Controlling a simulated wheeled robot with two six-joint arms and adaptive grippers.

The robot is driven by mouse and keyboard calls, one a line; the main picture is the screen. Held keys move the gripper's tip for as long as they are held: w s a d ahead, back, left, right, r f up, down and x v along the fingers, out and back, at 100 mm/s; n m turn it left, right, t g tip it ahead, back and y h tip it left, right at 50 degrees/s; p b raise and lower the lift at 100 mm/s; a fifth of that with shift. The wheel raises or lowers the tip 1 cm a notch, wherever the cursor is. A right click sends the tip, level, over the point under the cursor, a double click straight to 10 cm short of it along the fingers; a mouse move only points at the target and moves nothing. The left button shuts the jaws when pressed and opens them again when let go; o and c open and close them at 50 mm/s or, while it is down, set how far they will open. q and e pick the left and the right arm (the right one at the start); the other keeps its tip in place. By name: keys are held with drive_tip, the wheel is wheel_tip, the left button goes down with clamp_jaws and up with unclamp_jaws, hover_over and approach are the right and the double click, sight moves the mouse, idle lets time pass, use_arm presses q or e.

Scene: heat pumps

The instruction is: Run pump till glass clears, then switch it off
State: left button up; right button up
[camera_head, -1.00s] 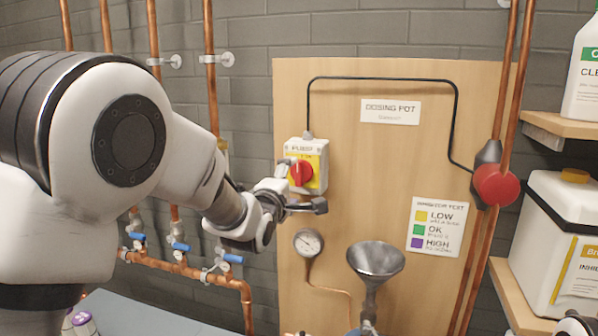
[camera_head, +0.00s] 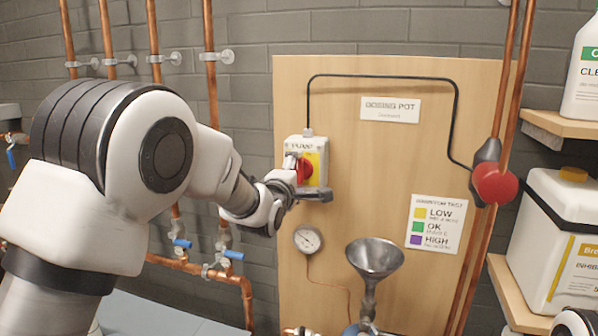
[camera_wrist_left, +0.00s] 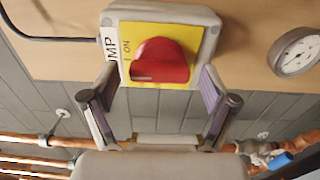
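The pump switch box (camera_head: 318,148) is on the wooden board, pale with a yellow plate and a red knob (camera_head: 304,170). In the left wrist view the red knob (camera_wrist_left: 160,62) is close ahead, beside the word ON on the yellow plate (camera_wrist_left: 125,70). My left gripper (camera_head: 307,178) is at the switch, one finger at the knob's upper left and the other below it. In the left wrist view its fingers (camera_wrist_left: 159,88) are spread to either side of the knob, with gaps. A red-faced pump (camera_head: 495,184) is on the copper pipe. I cannot make out a sight glass. My right gripper is out of view.
A round gauge (camera_head: 308,239) and a metal funnel (camera_head: 375,257) are below the switch. A black cable (camera_head: 400,79) runs from box to pump. Shelves at right hold a white canister (camera_head: 565,235) and bottle (camera_head: 585,75). Copper pipes with blue-handled valves (camera_head: 233,255) are at left.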

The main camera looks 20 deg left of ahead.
use_arm(q)
drive_tip(key=c, duration=1.1)
drive_tip(key=shift+n+b, duration=0.5)
drive_tip(key=shift+n, duration=2.5)
